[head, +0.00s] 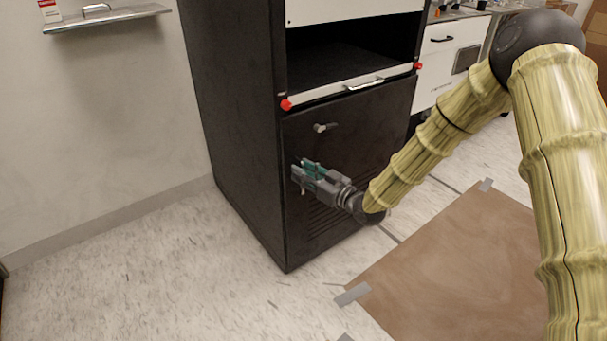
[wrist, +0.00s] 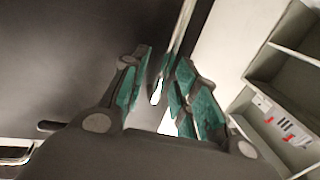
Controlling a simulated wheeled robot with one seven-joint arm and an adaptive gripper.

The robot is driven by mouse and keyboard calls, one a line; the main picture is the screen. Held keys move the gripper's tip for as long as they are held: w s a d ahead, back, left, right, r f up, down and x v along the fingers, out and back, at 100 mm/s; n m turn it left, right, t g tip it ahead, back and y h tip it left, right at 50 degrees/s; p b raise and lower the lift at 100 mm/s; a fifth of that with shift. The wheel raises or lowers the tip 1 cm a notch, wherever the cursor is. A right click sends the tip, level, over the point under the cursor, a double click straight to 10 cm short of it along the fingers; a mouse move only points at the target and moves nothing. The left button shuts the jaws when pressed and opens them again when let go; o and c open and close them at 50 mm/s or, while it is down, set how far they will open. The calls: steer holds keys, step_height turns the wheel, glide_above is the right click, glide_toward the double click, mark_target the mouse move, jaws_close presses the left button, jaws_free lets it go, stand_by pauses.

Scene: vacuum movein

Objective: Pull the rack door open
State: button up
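The rack is a tall black cabinet (head: 240,130) in the head view, with a dark lower door (head: 375,125) that has vent slots low down. A small metal handle (head: 325,127) sits near the door's upper left. My gripper (head: 299,172) is below this handle, by the door's left edge. In the wrist view my gripper's green-padded fingers (wrist: 160,75) stand apart. A thin, pale metallic strip (wrist: 186,25) runs down between them, beside a dark flat surface. I cannot tell whether the fingers touch it, nor whether the door is ajar.
Above the door are an open bay (head: 345,65) and a silver drawer handle (head: 365,84), with red knobs at both sides. A brown mat (head: 470,270) taped to the floor lies at the lower right. White drawers (head: 450,45) stand behind. Floor left of the rack is clear.

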steer(key=shift+w+a, duration=0.15)
jaws_close()
